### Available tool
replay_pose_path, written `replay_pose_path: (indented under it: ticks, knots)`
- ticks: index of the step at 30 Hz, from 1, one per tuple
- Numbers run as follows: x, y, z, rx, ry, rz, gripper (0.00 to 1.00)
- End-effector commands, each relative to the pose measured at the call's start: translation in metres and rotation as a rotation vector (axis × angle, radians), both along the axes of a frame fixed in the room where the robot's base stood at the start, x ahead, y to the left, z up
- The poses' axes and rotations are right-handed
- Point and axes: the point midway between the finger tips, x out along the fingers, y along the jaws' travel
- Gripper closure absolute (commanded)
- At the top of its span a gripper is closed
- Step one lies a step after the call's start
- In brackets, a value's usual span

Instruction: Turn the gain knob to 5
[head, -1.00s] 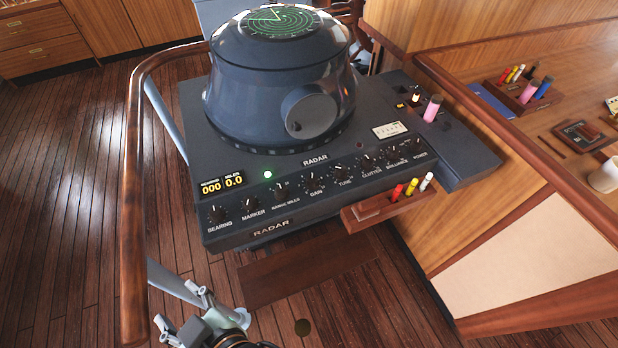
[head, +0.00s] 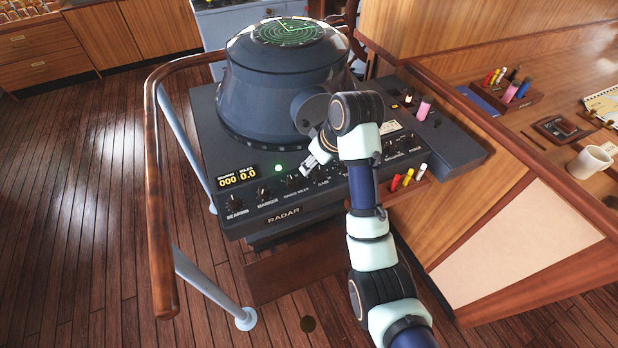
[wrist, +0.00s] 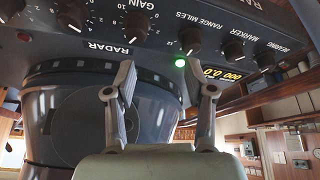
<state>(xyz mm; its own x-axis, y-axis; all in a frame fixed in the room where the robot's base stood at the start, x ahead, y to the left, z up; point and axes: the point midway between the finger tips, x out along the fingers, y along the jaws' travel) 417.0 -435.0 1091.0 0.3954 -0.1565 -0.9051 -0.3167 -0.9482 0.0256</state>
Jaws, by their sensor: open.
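The gain knob (wrist: 134,28) is a black ribbed dial on the sloped front of the grey radar console (head: 215,170), under its GAIN label in the wrist view. Its pointer setting is too small to read. In the head view it is largely hidden by my gripper. My gripper (head: 308,168) is above the console's knob row, near the gain and range knobs. In the wrist view its two fingers (wrist: 166,85) stand apart with nothing between them. The gain knob is beyond the fingertips, nearer the left finger, and not touched.
The range miles knob (wrist: 190,38) and marker knob (wrist: 233,50) flank it on one side, the tune knob (wrist: 73,15) on the other. The domed radar scope (head: 275,90) rises close behind. A pen tray (head: 408,193) juts from the front right. A wooden handrail (head: 160,230) runs at left.

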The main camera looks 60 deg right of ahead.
Motion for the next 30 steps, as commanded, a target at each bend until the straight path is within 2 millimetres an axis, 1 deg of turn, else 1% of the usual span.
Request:
replay_pose_path:
  ticks: [1,3,5,8,10,18,21,24,30]
  knots:
    - [-0.015,-0.018,0.007,0.02,0.018,-0.014,0.46]
    - [-0.026,-0.029,0.009,0.036,0.033,-0.02,0.46]
    - [-0.029,-0.031,0.009,0.042,0.038,-0.019,0.46]
    - [-0.027,-0.031,0.005,0.042,0.038,-0.018,0.46]
    - [-0.024,-0.032,-0.003,0.042,0.038,-0.018,0.46]
    - [-0.006,-0.038,-0.046,0.041,0.037,-0.019,0.46]
    - [-0.002,-0.039,-0.057,0.042,0.037,-0.02,0.46]
    - [0.0,-0.04,-0.063,0.039,0.036,-0.02,0.46]
    - [0.001,-0.04,-0.064,0.039,0.035,-0.02,0.46]
